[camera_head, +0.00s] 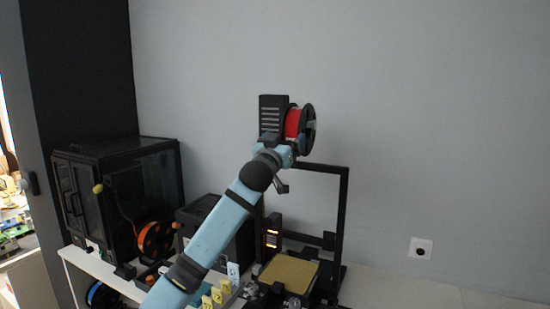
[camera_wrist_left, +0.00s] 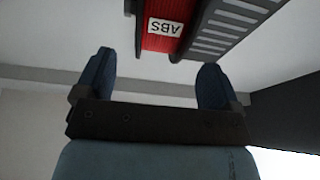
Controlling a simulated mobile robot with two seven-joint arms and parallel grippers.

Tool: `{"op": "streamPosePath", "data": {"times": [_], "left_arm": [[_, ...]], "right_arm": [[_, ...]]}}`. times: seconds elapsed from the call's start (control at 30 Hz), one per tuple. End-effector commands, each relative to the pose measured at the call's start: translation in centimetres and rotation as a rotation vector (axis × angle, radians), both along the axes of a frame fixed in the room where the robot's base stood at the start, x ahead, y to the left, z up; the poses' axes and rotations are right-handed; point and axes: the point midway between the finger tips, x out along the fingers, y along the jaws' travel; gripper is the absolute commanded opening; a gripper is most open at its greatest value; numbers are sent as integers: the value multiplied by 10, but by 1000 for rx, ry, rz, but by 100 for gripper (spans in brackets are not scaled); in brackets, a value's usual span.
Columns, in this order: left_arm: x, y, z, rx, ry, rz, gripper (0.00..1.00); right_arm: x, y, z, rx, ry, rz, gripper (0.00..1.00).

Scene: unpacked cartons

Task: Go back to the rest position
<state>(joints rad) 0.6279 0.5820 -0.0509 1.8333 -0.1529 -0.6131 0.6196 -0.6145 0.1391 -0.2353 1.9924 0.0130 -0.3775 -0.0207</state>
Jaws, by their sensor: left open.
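My left arm comes in from the lower left, and my left gripper (camera_head: 287,153) is raised at the top of the open-frame printer, just below the red spool (camera_head: 294,124). In the left wrist view my left gripper (camera_wrist_left: 155,58) is open, its two dark blue fingers apart with nothing between the tips. My right gripper is in neither view.
The black printer frame (camera_head: 344,225) stands behind my arm, with a tan bed (camera_head: 289,273) below. A dark enclosed printer (camera_head: 115,190) and an orange spool (camera_head: 155,241) are at left. Yellow tags (camera_head: 217,295) stand near my forearm. The wall at right is clear except for a socket (camera_head: 420,248).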

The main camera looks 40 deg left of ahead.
Motion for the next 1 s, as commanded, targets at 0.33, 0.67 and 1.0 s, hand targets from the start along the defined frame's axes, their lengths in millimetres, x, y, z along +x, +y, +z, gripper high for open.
{"op": "streamPosePath", "data": {"times": [0.33, 0.67, 1.0], "left_arm": [[-58, -14, -22, -1, -1, 0, 88], [-66, -16, -24, -1, -1, 0, 88], [-56, -63, -155, 37, 217, -88, 88]], "right_arm": [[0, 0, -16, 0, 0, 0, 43], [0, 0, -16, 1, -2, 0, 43], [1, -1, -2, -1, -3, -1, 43]]}}
